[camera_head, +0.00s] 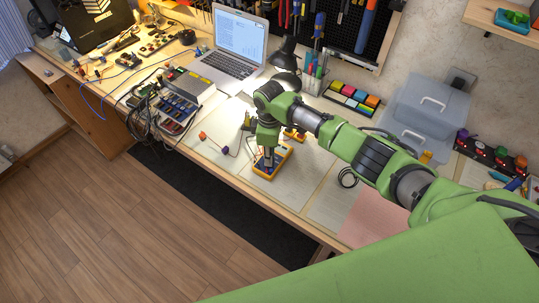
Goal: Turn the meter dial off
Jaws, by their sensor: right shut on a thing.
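A yellow meter (281,162) lies on the workbench, near its front edge. My right gripper (268,161) points down onto the meter's face and is shut there, at the place of the dial. The dial is small and hidden by the gripper, so its setting cannot be read. My right arm reaches in from the right side of the picture. My left gripper is not in view.
An open laptop (232,45) and a black lamp (284,57) stand behind. Cabled modules (175,110) lie to the left, and clear plastic boxes (428,103) to the right. A pegboard (348,27) with tools hangs at the back. Papers (317,170) cover the bench beside the meter.

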